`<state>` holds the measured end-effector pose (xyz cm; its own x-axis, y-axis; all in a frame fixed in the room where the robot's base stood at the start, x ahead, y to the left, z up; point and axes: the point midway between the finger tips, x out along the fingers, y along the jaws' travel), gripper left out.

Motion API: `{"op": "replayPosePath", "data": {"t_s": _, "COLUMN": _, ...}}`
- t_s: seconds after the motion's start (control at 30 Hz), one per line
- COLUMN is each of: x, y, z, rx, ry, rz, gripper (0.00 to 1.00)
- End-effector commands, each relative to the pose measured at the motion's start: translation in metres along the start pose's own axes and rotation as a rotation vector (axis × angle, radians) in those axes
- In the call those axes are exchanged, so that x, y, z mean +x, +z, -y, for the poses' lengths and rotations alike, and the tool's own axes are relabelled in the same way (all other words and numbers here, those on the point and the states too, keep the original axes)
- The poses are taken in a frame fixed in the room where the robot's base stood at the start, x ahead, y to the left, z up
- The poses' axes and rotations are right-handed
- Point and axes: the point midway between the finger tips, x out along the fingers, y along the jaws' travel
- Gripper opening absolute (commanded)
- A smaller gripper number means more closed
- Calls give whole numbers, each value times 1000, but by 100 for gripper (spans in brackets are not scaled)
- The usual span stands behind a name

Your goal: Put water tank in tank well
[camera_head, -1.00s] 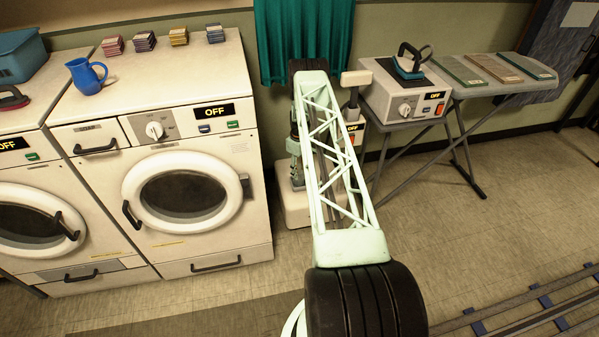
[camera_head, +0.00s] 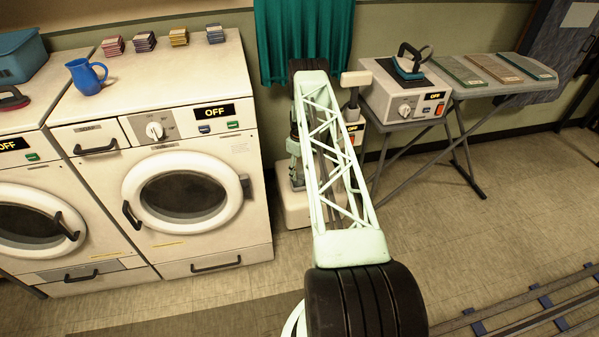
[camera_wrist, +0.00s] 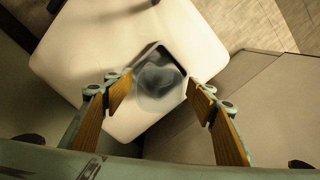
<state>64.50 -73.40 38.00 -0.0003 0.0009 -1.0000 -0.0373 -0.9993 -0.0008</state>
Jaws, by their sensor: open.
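In the wrist view, my gripper (camera_wrist: 159,84) is open, with one wood-padded finger on each side of a clear, rounded water tank (camera_wrist: 156,97). I see no clear contact between the fingers and the tank. The tank overlaps a dark, square tank well (camera_wrist: 176,60) in a white, rounded surface (camera_wrist: 90,55). I cannot tell how deep the tank sits in it. In the head view, my arm largely hides the white appliance (camera_head: 297,207) standing on the floor beside the washer, and the tank cannot be made out there.
A white washer (camera_head: 230,70) with a blue jug (camera_head: 87,76) on top stands left of the arm. An ironing board (camera_head: 500,85) and an iron (camera_head: 410,62) on a steam unit (camera_head: 400,103) are at the right. A teal curtain (camera_head: 302,35) hangs behind.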

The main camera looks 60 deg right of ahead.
Motion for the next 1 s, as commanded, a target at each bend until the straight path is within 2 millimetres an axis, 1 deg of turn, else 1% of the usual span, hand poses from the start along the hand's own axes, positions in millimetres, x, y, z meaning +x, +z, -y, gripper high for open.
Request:
{"op": "replayPosePath", "data": {"t_s": 0.03, "x": -7, "y": -1, "z": -1, "rx": 0, "ry": 2, "rz": -1, "gripper": 52}}
{"op": "replayPosePath", "data": {"t_s": 0.17, "x": -20, "y": -1, "z": -1, "rx": 0, "ry": 1, "rz": -1, "gripper": 52}}
{"op": "replayPosePath", "data": {"t_s": 0.7, "x": -91, "y": -1, "z": -1, "rx": 0, "ry": 2, "rz": -1, "gripper": 52}}
{"op": "replayPosePath", "data": {"t_s": 0.9, "x": -110, "y": -1, "z": -1, "rx": 0, "ry": 1, "rz": -1, "gripper": 52}}
{"op": "replayPosePath", "data": {"t_s": 1.0, "x": -115, "y": 0, "z": -1, "rx": 0, "ry": 1, "rz": 0, "gripper": 52}}
